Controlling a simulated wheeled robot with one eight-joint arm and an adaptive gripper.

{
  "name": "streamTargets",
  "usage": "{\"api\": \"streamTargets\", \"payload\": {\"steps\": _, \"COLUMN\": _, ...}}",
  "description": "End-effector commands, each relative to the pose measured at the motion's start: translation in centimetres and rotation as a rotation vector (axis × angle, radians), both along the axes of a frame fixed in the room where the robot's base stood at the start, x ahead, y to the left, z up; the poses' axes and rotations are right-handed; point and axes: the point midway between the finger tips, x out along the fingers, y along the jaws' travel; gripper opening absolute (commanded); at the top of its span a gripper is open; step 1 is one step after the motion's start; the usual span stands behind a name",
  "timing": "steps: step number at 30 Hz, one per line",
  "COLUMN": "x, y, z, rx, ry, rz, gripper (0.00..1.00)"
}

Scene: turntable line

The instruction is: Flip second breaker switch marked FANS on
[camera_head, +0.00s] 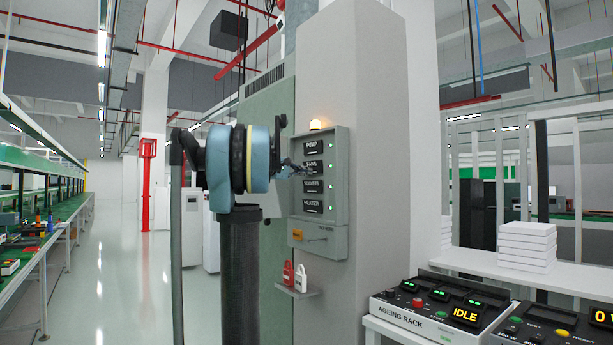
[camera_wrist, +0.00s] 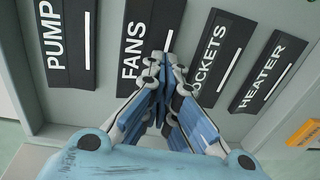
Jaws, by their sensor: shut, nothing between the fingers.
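The grey breaker panel (camera_head: 340,180) is mounted on a pillar, with four dark plates stacked top to bottom: PUMP, FANS, SOCKETS, HEATER. The FANS plate (camera_head: 312,165) is second from the top. In the wrist view the FANS plate (camera_wrist: 135,40) lies straight ahead, with a white bar along its right side. My gripper (camera_head: 306,170) is shut and empty, its tips at the FANS plate. In the wrist view my gripper (camera_wrist: 163,62) points at the lower end of that white bar and covers part of it. I cannot tell whether the tips touch, or the switch's position.
Red (camera_head: 288,272) and white (camera_head: 301,278) padlocks sit on a small shelf. An ageing rack console (camera_head: 440,308) stands lower right. The aisle on the left is clear.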

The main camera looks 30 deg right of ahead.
Motion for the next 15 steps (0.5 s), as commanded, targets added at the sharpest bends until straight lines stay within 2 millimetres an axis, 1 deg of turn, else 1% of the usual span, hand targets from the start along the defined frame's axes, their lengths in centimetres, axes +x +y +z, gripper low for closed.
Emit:
{"api": "streamTargets", "payload": {"steps": 5, "x": 0.0, "y": 0.5, "z": -0.1, "rx": 0.000, "ry": 0.000, "rz": 0.001, "gripper": 0.00}}
{"api": "streamTargets", "payload": {"steps": 8, "x": -0.1, "y": 1.5, "z": -0.3, "rx": 0.000, "ry": 0.001, "rz": 0.000, "gripper": 0.00}}
{"api": "streamTargets", "payload": {"steps": 11, "x": -0.3, "y": 3.0, "z": -0.5, "rx": 0.000, "ry": 0.001, "rz": -0.002, "gripper": 0.00}}
{"api": "streamTargets", "payload": {"steps": 15, "x": -0.7, "y": 5.5, "z": -0.9, "rx": 0.000, "ry": 0.001, "rz": -0.003, "gripper": 0.00}}
